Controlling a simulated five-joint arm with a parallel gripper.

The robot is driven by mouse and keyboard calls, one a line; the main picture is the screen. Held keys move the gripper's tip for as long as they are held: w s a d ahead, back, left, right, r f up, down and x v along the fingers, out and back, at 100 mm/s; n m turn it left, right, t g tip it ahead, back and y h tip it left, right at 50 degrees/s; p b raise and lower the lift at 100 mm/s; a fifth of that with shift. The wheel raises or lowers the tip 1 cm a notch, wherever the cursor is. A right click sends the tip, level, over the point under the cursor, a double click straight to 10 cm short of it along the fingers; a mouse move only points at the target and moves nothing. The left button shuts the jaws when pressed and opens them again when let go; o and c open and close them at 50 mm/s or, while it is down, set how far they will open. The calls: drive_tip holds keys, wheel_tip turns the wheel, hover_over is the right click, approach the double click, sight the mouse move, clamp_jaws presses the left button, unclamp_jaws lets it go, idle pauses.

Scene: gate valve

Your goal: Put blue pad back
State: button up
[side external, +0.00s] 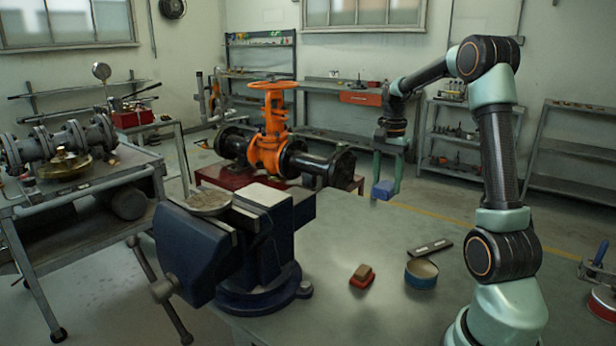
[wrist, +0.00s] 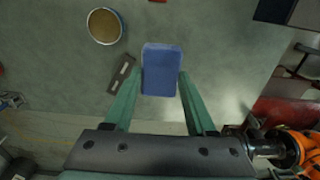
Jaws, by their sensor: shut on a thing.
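The blue pad (side external: 383,190) is a small block held between the fingertips of my gripper (side external: 387,180). My gripper points down and is shut on the pad, near the far edge of the grey bench (side external: 340,235). In the wrist view the pad (wrist: 162,68) fills the space between the two green fingers, and its broad face is plain blue. The pad looks raised above the bench; its exact height is hard to tell.
A red-and-brown block (side external: 362,275), a round tin (side external: 421,272) and a dark slotted bar (side external: 430,247) lie on the bench. A blue vise (side external: 235,245) holding a round disc (side external: 208,202) stands at the left. An orange gate valve (side external: 271,140) is behind.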

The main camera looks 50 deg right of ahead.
wheel_tip(320, 180, down, 19)
drive_tip(key=shift+r, duration=0.15)
idle(0.5)
drive_tip(key=o, duration=1.2)
wheel_tip(320, 180, up, 12)
drive_tip(key=w+a+r+n+t+h, duration=0.1)
drive_tip(key=a+r+n, duration=0.35)
drive_tip(key=a, duration=0.35)
drive_tip(key=w+a+r+n+t, duration=0.1)
drive_tip(key=w+a+r+n, duration=0.1)
drive_tip(key=a+r+n, duration=0.45)
drive_tip(key=s+a+n+t, duration=0.1)
drive_tip(key=s+a+n, duration=0.1)
drive_tip(key=a, duration=0.3)
drive_tip(key=s+a+n+t, duration=0.1)
drive_tip(key=a+n, duration=0.1)
drive_tip(key=a, duration=0.3)
drive_tip(key=s+a+n+t+y, duration=0.1)
drive_tip(key=s+a+n, duration=0.1)
drive_tip(key=a, duration=0.3)
drive_tip(key=shift+s+a+r+n+t, duration=0.3)
drive_tip(key=shift+s+a+n, duration=0.05)
drive_tip(key=shift+n, duration=0.15)
